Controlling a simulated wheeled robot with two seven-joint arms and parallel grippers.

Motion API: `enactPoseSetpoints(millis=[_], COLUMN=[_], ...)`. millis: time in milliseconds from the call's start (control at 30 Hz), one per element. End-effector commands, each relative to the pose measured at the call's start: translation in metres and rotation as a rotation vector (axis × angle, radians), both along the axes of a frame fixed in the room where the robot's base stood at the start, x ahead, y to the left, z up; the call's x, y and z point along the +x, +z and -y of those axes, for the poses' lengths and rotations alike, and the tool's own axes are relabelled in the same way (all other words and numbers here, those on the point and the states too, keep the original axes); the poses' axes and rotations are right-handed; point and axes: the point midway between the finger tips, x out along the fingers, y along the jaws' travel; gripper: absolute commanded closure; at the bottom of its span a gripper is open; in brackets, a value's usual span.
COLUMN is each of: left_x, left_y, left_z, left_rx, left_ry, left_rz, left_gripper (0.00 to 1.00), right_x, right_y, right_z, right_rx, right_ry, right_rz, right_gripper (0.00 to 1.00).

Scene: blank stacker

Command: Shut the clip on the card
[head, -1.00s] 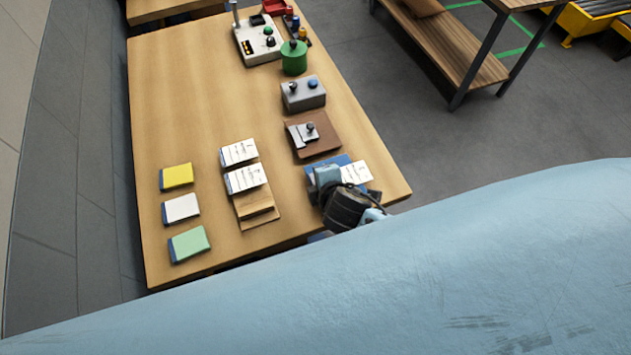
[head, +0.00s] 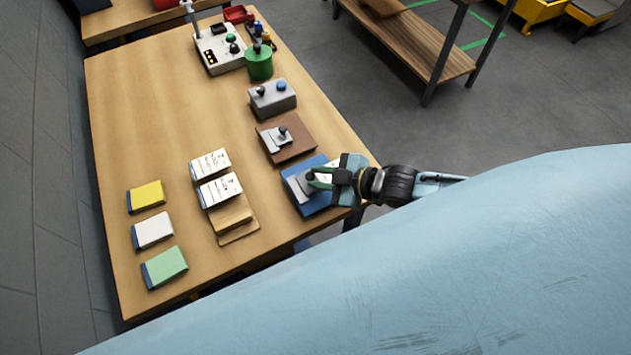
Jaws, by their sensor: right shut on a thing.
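A blue clipboard (head: 318,207) lies at the table's right front edge, with a grey metal clip (head: 297,187) on it. A white card shows only in a small part, beside the fingers. My right gripper (head: 315,180) comes in from the right, low over the board. It is shut at the clip's dark knob; the fingers partly cover the knob, the clip and the card. I cannot tell whether the clip presses on the card. My left gripper is not in view.
A brown clipboard (head: 303,145) with its own clip lies just behind. Further back stand a grey two-knob box (head: 273,98), a green cylinder (head: 259,66) and a white panel (head: 217,50). Printed cards (head: 220,190) on a wooden holder and coloured pads (head: 146,196) lie left. The table's middle is clear.

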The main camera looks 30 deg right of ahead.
Motion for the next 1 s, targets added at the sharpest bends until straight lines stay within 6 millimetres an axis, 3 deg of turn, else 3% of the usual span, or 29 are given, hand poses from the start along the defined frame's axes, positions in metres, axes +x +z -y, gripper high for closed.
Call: enactPoseSetpoints(millis=[100,400,1000], left_x=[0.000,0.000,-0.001], left_y=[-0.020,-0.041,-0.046], left_z=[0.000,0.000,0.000], left_rx=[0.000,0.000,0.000], left_ry=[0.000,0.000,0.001], left_rz=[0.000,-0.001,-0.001], left_gripper=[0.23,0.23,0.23], right_x=[0.001,0.001,0.000], right_y=[-0.008,-0.012,-0.011], right_z=[0.004,0.008,0.009], right_rx=[0.079,0.214,0.251], right_ry=[0.001,0.000,0.001], right_rz=[0.000,-0.006,-0.008], right_gripper=[1.00,1.00,1.00])
